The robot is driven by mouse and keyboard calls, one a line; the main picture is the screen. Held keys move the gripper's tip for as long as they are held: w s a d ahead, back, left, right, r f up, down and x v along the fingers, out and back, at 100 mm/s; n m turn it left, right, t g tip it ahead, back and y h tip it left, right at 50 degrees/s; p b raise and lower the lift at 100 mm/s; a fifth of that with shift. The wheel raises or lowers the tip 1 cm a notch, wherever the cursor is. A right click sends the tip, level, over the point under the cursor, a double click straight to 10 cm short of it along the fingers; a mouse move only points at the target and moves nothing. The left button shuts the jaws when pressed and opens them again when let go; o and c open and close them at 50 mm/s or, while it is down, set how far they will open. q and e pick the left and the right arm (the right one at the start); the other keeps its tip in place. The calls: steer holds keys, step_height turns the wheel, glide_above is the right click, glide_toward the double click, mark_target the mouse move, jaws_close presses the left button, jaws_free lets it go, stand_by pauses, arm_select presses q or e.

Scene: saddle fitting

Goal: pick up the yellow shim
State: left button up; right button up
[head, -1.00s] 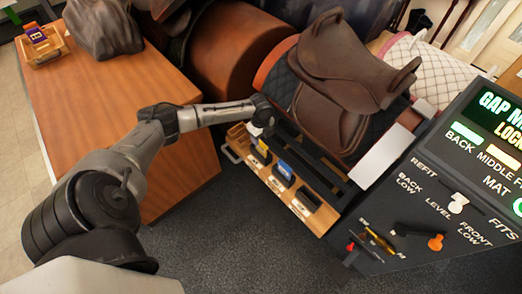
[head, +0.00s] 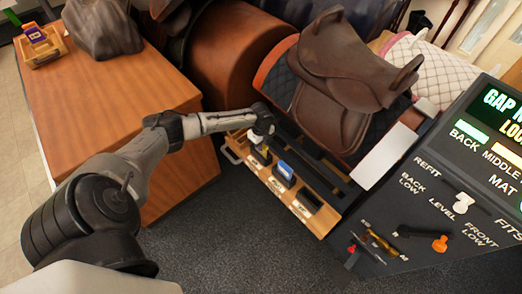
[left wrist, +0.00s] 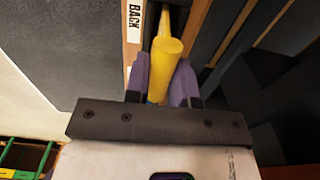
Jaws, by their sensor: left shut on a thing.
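The yellow shim (left wrist: 167,52) stands between the purple fingers of my left gripper (left wrist: 166,82) in the left wrist view, and the fingers are shut on it. Its rounded yellow end faces the camera, and its lower part is hidden. In the head view my left gripper (head: 262,136) is at the back-left end of the wooden shim rack (head: 297,208), over the first slot. There the gripper mostly hides the shim. I cannot tell whether the shim still touches the rack. My right gripper is not in view.
A blue shim (head: 284,170) and a black one (head: 309,200) sit in the rack beside the gripper. A brown saddle (head: 345,70) stands behind. The gap meter panel (head: 450,190) is at the right. A wooden bench (head: 110,90) lies left.

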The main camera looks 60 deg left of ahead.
arm_select(q)
jaws_close()
steer(key=shift+r, duration=0.1)
